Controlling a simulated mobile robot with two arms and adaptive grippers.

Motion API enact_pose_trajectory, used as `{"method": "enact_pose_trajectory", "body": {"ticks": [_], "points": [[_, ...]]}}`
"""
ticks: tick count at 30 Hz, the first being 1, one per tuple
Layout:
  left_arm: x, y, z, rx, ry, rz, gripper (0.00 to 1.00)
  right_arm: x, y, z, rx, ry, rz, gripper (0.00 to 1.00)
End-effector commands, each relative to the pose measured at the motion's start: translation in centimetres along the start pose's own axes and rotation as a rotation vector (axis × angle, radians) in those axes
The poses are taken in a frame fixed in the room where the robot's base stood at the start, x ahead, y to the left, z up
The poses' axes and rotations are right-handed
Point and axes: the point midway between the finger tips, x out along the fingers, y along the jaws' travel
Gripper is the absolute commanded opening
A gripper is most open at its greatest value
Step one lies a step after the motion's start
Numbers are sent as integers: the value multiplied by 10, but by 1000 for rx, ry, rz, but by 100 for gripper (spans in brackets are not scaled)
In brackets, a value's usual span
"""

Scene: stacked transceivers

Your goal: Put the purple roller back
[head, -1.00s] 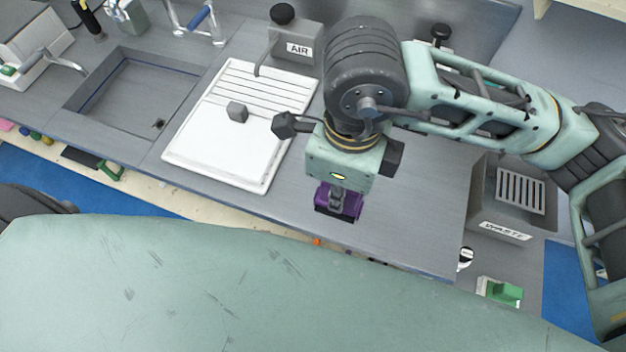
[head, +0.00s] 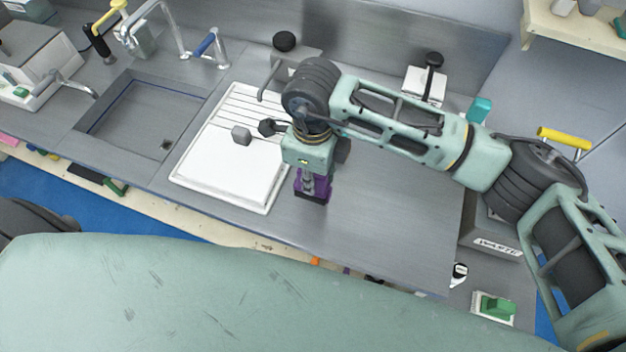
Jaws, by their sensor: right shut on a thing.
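The purple roller (head: 316,189) is a small purple block-like thing with a dark lower edge. My right gripper (head: 311,180) points down and is shut on it, with grey fingers in front of its middle. They are over the grey counter (head: 370,230), just right of the white drainboard (head: 222,178). I cannot tell whether the roller touches the counter. My left gripper is not in view; only a dark part of mine shows at the left edge.
A sink (head: 140,115) with taps lies left of the drainboard. A small grey block (head: 241,136) is on or over the drainboard. A green and white item (head: 494,307) is at lower right. The counter right of the roller is clear.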

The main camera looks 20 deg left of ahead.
Motion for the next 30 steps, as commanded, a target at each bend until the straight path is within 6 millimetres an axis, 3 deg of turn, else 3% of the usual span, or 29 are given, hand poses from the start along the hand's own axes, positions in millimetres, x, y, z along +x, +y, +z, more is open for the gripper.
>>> {"method": "enact_pose_trajectory", "body": {"ticks": [9,21,22,27,30], "points": [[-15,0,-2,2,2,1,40,34,1,0,0,1,2,0],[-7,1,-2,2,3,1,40,40,0,0,0,0,0,0],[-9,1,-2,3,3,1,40,39,0,0,0,1,1,27],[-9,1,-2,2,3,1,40,39,0,0,1,1,1,42],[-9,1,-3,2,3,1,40,39,0,0,1,1,1,43]]}}
